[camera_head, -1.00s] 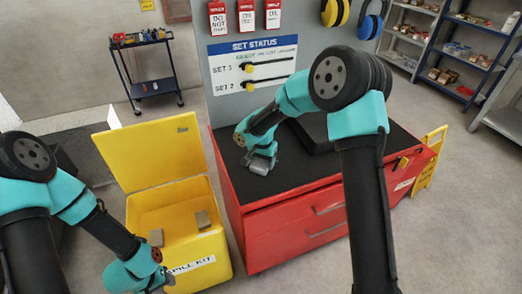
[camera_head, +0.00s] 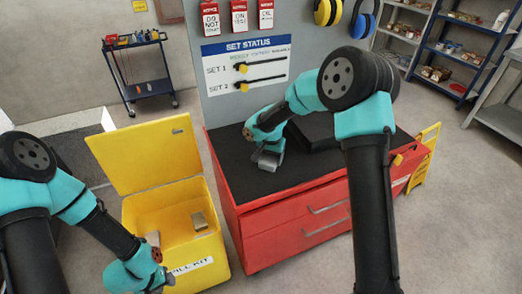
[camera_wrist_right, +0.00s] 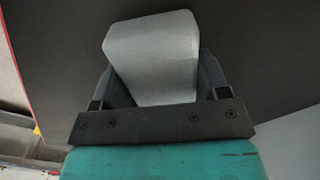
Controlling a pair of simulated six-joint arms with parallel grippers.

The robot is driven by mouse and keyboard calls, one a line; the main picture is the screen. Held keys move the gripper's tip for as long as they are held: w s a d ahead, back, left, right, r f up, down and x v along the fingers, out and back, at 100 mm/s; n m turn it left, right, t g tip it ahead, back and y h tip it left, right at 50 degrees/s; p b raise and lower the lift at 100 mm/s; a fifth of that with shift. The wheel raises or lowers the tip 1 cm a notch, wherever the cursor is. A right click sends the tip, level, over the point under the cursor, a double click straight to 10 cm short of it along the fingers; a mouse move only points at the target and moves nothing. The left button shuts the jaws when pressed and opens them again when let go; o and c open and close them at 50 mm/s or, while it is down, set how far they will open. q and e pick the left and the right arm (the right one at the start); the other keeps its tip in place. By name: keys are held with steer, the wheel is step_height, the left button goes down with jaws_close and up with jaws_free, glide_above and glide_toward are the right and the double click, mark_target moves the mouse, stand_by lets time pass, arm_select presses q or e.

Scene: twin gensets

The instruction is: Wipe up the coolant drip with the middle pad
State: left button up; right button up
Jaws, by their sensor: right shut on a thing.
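A grey pad (camera_wrist_right: 152,62) is between the fingers of my right gripper (camera_wrist_right: 155,85) in the right wrist view. In the head view my right gripper (camera_head: 266,160) is low over the black top of the red cabinet (camera_head: 258,183). I cannot tell whether the pad touches the top. Two more grey-brown pads, one left (camera_head: 153,239) and one right (camera_head: 199,221), are in the open yellow spill kit bin (camera_head: 206,253). My left gripper (camera_head: 160,283) is at the bin's front left, its fingers too unclear to read. I cannot make out the coolant drip.
A dark, low block (camera_head: 315,130) lies on the cabinet top behind my right arm. A status board (camera_head: 246,66) stands behind the cabinet. A yellow folding sign (camera_head: 425,160) is at the right. The front part of the black top is bare.

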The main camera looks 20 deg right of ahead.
mark_target(257, 167)
steer(key=shift+s+a, duration=0.2)
steer(key=shift+a, duration=1.2)
steer(key=shift+s+a, duration=0.2)
steer(key=shift+a, duration=1.15)
step_height(257, 167, up, 8)
steer(key=shift+d, duration=0.15)
